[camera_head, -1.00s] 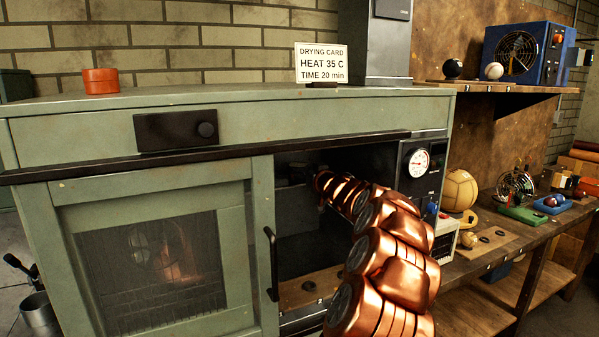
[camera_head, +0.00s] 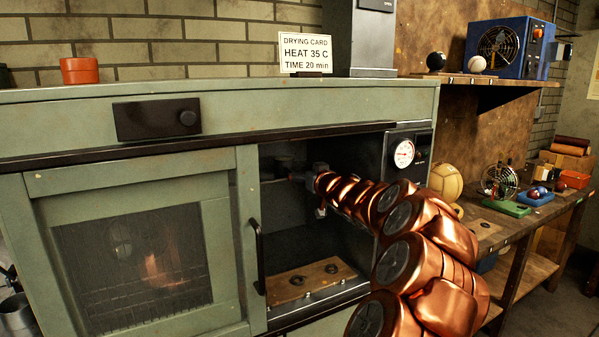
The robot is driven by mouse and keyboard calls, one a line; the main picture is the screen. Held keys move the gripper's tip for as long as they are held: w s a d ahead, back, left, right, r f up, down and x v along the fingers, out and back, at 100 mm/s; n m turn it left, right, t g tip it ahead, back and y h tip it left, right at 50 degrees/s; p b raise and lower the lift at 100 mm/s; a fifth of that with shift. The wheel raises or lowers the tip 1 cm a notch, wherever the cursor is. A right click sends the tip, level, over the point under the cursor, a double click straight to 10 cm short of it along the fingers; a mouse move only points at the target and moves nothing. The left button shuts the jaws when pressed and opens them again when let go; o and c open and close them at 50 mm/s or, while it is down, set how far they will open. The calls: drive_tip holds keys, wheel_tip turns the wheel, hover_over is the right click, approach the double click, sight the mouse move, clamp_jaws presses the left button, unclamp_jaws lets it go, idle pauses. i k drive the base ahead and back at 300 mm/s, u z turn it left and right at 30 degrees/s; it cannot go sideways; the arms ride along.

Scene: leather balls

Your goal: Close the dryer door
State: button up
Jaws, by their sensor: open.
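The green dryer door (camera_head: 215,190) has a mesh window and a black vertical handle (camera_head: 258,257) on its right side. It hangs below a black rail (camera_head: 200,146) at the left, and the dark dryer opening (camera_head: 345,245) to its right is uncovered. My copper arm reaches into this opening. My gripper (camera_head: 290,174) is a small grey shape inside, open, right of the door's edge and above the handle. Its fingers are dim and hard to make out. It appears apart from the handle.
A wooden board with holes (camera_head: 312,278) lies on the dryer floor. A gauge (camera_head: 404,153) is right of the opening. A workbench (camera_head: 510,235) with a tan ball (camera_head: 445,182) stands at the right. A drying card (camera_head: 306,54) stands on top.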

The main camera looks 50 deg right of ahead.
sight(19, 212)
drive_tip(key=k, duration=1)
